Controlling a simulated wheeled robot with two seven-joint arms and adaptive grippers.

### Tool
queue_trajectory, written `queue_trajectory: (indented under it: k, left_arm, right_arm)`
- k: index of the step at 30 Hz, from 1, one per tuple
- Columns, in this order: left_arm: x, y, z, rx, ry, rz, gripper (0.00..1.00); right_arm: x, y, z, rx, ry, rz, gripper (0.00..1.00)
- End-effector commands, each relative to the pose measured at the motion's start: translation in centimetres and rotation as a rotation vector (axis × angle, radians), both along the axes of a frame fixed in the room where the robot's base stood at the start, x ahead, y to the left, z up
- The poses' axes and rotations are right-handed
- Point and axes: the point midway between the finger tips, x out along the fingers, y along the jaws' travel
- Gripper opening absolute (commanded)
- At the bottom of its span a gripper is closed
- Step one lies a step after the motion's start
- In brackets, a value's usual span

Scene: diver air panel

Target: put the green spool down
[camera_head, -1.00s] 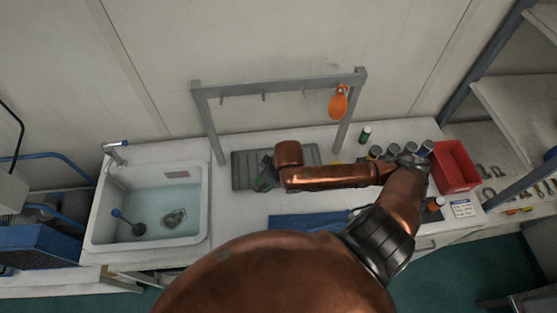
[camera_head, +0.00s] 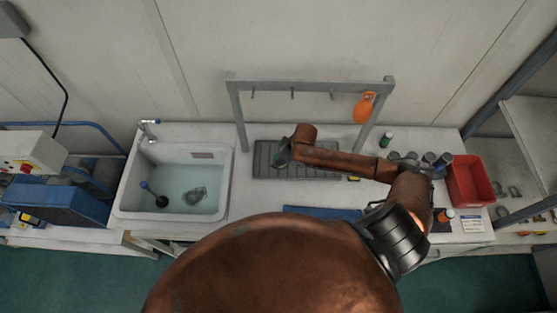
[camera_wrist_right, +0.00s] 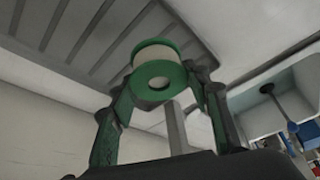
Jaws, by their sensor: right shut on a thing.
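The green spool (camera_wrist_right: 158,72), wound with a pale band, sits between the fingertips of my right gripper (camera_wrist_right: 160,88) in the right wrist view. The fingers are shut on its sides. In the head view my right gripper (camera_head: 284,156) is over the left part of the grey ridged mat (camera_head: 325,172); the arm hides most of the spool there. The ridged mat also shows in the right wrist view (camera_wrist_right: 85,40). The spool appears apart from the mat, but its height is hard to judge. My left gripper is not in view.
A sink with water (camera_head: 124,190) lies left of the mat. A grey rail frame (camera_head: 238,115) with an orange item (camera_head: 364,108) stands behind. Several dark cylinders (camera_head: 443,160), a green bottle (camera_head: 385,140) and a red bin (camera_head: 469,182) are right. A blue mat (camera_head: 322,211) lies in front.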

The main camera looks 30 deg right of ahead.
Motion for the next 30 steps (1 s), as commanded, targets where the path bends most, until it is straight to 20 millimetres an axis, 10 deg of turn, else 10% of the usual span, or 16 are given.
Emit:
queue_trajectory:
  k: [27, 28, 30]
  left_arm:
    - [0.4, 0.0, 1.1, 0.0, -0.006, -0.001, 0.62]
    - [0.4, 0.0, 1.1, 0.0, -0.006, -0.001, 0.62]
    - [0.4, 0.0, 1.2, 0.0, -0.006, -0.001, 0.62]
  right_arm:
    - [1.9, -0.4, -5.7, 0.0, 0.0, 0.001, 0.19]
    - [1.9, -0.4, -5.7, 0.0, 0.0, 0.001, 0.45]
    - [1.9, -0.4, -5.7, 0.0, 0.0, 0.001, 0.49]
